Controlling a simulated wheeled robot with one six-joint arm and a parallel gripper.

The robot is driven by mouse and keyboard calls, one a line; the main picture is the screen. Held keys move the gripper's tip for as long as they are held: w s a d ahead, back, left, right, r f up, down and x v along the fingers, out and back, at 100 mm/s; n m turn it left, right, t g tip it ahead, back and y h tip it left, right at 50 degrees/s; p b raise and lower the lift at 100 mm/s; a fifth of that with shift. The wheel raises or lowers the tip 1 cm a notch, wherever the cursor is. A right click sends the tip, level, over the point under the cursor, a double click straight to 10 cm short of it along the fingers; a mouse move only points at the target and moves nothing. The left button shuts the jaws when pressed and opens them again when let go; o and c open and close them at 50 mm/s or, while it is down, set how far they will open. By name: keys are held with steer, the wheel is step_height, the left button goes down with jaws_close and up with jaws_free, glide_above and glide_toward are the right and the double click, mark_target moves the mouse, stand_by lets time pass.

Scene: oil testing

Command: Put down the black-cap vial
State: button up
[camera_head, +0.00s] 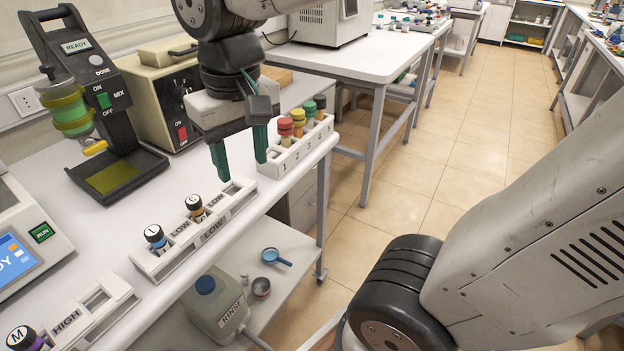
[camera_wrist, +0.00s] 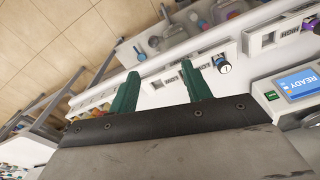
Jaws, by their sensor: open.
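My gripper (camera_head: 241,168) is open and empty above the white rack marked LOW (camera_head: 233,215). Its green fingers also show apart in the wrist view (camera_wrist: 160,75). A dark-capped vial (camera_head: 320,104) stands at the far end of the numbered rack (camera_head: 287,158), beside green, yellow and red-capped ones. I cannot tell which is the task's vial. The wrist view shows one vial (camera_wrist: 222,65) beside a finger.
A rack marked HIGH (camera_head: 84,313) and a purple-capped vial (camera_head: 22,337) are at the lower left. A rinse jug (camera_head: 215,302) is on the lower shelf.

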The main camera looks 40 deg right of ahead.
steer(key=s+d+f, duration=0.2)
steer(key=s+d, duration=0.4)
steer(key=s, duration=0.3)
steer(key=shift+s+f, duration=0.15)
steer(key=shift+f, duration=0.2)
stand_by(0.5)
